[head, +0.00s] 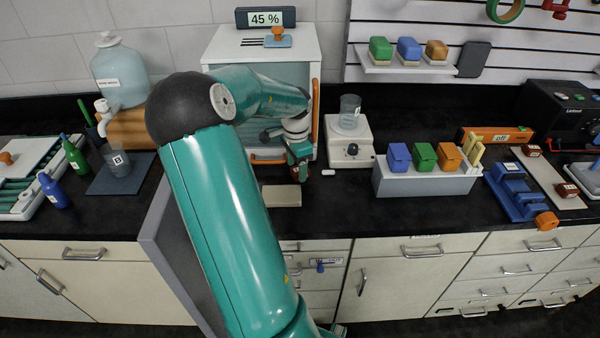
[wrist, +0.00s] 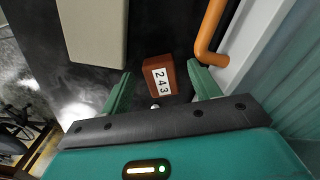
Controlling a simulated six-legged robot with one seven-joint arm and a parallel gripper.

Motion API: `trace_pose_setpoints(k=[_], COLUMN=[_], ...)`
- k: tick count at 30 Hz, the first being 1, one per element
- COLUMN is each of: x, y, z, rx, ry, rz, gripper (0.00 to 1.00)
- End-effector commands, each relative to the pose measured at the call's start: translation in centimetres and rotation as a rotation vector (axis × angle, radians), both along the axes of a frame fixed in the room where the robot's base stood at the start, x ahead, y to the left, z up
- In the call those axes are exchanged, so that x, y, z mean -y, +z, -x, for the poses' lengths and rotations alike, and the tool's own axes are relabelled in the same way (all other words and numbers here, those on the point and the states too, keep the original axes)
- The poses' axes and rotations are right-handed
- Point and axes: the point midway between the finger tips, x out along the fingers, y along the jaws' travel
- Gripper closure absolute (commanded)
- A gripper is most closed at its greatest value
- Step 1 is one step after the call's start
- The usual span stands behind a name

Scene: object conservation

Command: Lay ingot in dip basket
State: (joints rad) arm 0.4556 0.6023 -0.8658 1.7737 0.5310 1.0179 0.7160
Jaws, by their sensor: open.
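A red-brown ingot (wrist: 160,72) with a white label reading "243" shows in the wrist view against the dark counter. My gripper (wrist: 163,90) is open, with one green finger to each side of the ingot and a visible gap to both. I cannot tell how far the fingertips are above the counter. In the head view my gripper (head: 300,172) points down in front of the white cabinet, and I cannot clearly make out the ingot there. I cannot pick out a dip basket with certainty in either view.
A beige block (head: 282,196) lies on the counter close to my gripper. The white cabinet (head: 225,42) with an orange handle (wrist: 210,38) stands close by. A beaker (head: 349,108) sits on a white device to the right. Labelled brown blocks (head: 532,150) lie at far right.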

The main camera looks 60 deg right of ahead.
Motion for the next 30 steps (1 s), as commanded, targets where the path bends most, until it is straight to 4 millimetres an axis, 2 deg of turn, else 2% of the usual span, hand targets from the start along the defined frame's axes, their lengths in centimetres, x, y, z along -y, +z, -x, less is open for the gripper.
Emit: trace_pose_setpoints(k=[2, 8, 18, 26, 30], x=[-0.01, 0.01, 0.04, 0.04, 0.05], y=[-0.67, -0.73, -0.64, -0.53, 0.15], z=[0.03, -0.01, 0.0, 0.0, -0.02], rx=[0.0, 0.002, 0.001, 0.002, 0.002], ry=[0.0, 0.0, 0.0, 0.0, 0.0], rz=[0.0, 0.001, 0.002, 0.003, 0.002], gripper=[0.38, 0.38, 1.0, 1.0, 1.0])
